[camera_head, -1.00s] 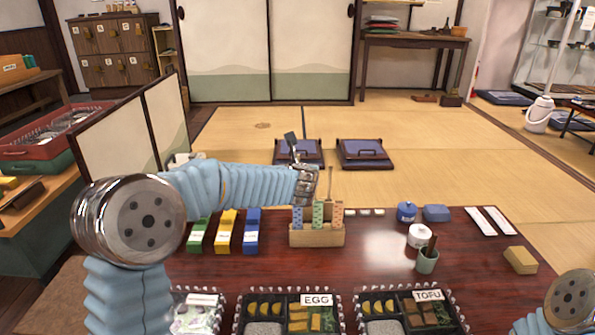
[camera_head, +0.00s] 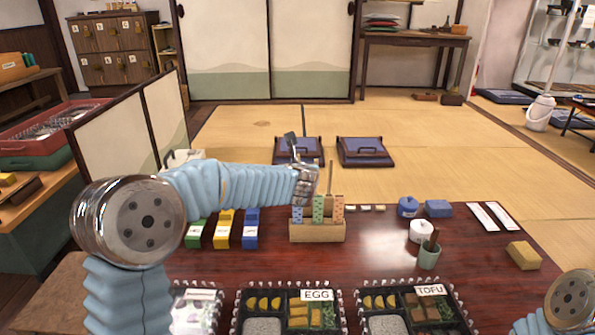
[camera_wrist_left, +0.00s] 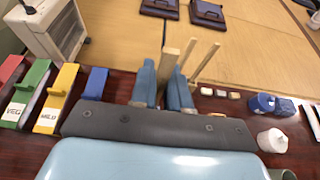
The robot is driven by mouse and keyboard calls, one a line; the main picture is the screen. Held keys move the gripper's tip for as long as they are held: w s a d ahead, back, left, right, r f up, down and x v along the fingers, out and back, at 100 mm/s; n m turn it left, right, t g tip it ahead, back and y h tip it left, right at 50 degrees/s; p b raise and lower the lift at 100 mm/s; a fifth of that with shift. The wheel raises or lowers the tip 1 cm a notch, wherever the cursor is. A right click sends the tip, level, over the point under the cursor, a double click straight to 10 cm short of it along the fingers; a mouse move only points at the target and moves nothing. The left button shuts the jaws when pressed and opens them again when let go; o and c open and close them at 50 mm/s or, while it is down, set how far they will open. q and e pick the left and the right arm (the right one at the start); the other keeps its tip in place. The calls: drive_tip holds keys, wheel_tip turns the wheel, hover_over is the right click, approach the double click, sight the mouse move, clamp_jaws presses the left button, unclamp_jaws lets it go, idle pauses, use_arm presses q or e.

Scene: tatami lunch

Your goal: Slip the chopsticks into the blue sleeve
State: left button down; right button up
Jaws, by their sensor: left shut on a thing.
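A light wooden holder (camera_head: 317,232) stands mid-table with three upright patterned sleeves: the blue sleeve (camera_head: 297,216) at left, a green one (camera_head: 318,209) in the middle and a reddish one (camera_head: 338,208) at right. My left gripper (camera_head: 305,186) is just above and behind the holder. In the left wrist view its blue fingers (camera_wrist_left: 164,88) are shut on light wooden chopsticks (camera_wrist_left: 169,62). Two thinner sticks (camera_wrist_left: 205,62) rise just right of the fingers; I cannot tell whether they are held. One upright stick (camera_head: 331,176) shows in the head view. The chopsticks' lower ends are hidden. My right gripper is out of frame.
Green, yellow and blue boxes (camera_head: 250,230) stand left of the holder. A white pot (camera_head: 421,231) and a green cup (camera_head: 429,256) stand right. Bento trays (camera_head: 340,318) line the near edge. Bare table lies between holder and pot.

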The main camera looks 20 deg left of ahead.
use_arm(q)
drive_tip(key=c, duration=0.5)
unclamp_jaws()
drive_tip(key=shift+c, duration=0.2)
idle(0.6)
